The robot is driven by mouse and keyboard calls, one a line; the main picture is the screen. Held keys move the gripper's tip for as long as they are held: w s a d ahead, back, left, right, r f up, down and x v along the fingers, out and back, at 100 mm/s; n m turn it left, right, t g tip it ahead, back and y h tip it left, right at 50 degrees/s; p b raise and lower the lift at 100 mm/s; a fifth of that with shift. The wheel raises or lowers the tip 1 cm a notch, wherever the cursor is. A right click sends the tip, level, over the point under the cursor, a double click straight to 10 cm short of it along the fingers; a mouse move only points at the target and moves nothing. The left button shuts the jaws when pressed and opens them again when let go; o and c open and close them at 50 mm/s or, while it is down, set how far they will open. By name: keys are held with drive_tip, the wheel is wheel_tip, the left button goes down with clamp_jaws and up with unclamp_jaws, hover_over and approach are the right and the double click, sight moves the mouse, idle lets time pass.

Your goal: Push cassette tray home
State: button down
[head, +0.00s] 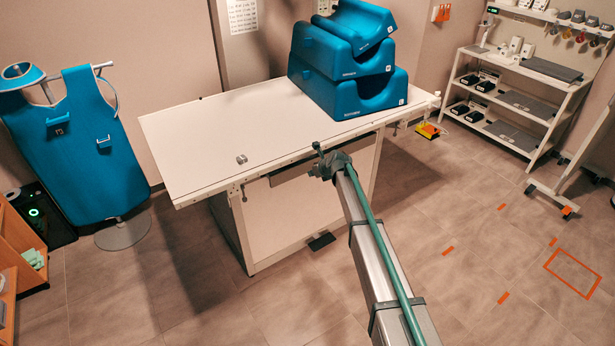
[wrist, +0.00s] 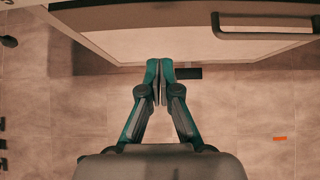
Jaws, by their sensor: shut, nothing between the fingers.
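My gripper (wrist: 160,68) is shut and empty in the wrist view, its teal-edged fingertips together at the lower edge of a pale front panel (wrist: 165,42). I cannot tell if they touch it. A dark U-shaped handle (wrist: 265,36) is on that panel, to the right of the fingers and apart from them. In the head view the end of my arm (head: 330,165) is at the near side of the white table (head: 215,130), and its fingertips are not clear. A dark bar under the tabletop (head: 292,170) may be the tray's front; how far the tray is in cannot be told.
Blue foam supports (head: 345,60) are stacked on the table's far right. A small grey block (head: 241,159) lies near its front edge. A black pedal (head: 321,241) lies on the floor by the base. A blue apron (head: 85,140) stands left.

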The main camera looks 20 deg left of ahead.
sight(271, 181)
drive_tip(key=b+v, duration=0.1)
drive_tip(key=v, duration=0.4)
drive_tip(key=s+a+f+t+y+b, duration=0.1)
drive_tip(key=s+a+f+y+b, duration=0.45)
drive_tip(key=b, duration=0.95)
drive_tip(key=s+a+f+t+y+b, duration=0.1)
drive_tip(key=s+f+y+b, duration=0.1)
drive_tip(key=s+f+b, duration=1)
drive_tip(key=w+d+r+t+b, duration=0.2)
drive_tip(key=w+r, duration=0.1)
drive_tip(key=r, duration=0.6)
drive_tip(key=shift+t, duration=0.4)
drive_tip(key=b+x, duration=0.1)
drive_tip(key=x, duration=1.3)
drive_tip(key=shift+w+a, duration=0.2)
drive_tip(key=shift+w, duration=0.15)
